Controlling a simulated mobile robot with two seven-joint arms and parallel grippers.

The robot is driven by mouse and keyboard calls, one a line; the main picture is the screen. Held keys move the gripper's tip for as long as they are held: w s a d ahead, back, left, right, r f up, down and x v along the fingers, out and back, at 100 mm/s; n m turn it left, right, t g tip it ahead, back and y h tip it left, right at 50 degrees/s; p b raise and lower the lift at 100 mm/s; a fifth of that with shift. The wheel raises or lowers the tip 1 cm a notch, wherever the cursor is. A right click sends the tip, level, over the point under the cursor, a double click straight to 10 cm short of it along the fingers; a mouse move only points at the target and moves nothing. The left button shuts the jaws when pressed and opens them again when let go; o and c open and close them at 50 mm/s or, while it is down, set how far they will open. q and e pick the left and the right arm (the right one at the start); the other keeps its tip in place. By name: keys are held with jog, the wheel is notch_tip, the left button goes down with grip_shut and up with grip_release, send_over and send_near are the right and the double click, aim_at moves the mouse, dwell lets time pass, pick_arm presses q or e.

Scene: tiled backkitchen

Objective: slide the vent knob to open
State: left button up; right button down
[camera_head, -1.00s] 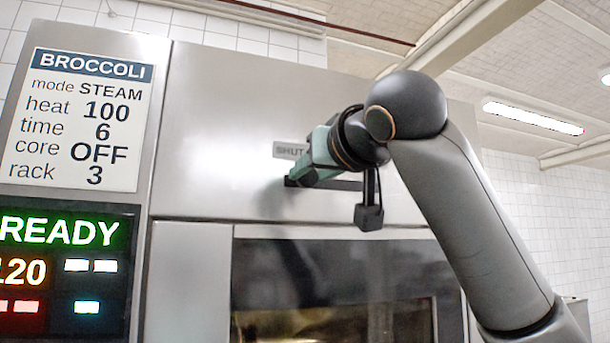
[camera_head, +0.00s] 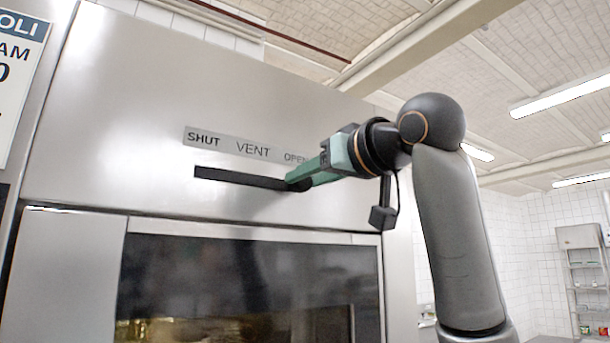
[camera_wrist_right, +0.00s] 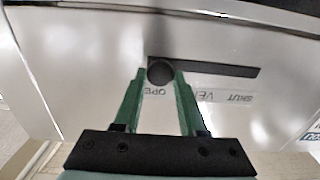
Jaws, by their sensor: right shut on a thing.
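The vent slot (camera_head: 235,178) is a dark horizontal groove in the steel front, below a label strip (camera_head: 253,149) reading SHUT, VENT and OPEN from left to right. My right gripper (camera_head: 292,184) is at the slot's right end, under the word OPEN. In the right wrist view the round dark vent knob (camera_wrist_right: 161,72) sits at the OPEN end of the slot, between the two green fingertips, and the gripper is shut on it. In the head view the fingers hide the knob. My left gripper is not in view.
The oven's dark glass door (camera_head: 240,285) lies below the slot. Part of the settings card (camera_head: 20,65) shows at the left edge. A metal shelf rack (camera_head: 583,275) stands at the far right against a tiled wall.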

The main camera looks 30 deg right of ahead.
jog(key=shift+c, duration=2.3)
grip_release()
jog(key=shift+d, duration=0.25)
jog(key=shift+a, duration=0.1)
jog(key=s+b, duration=0.3)
jog(key=s, duration=0.9)
jog(key=shift+s+d, duration=0.25)
jog(key=shift+s, duration=0.1)
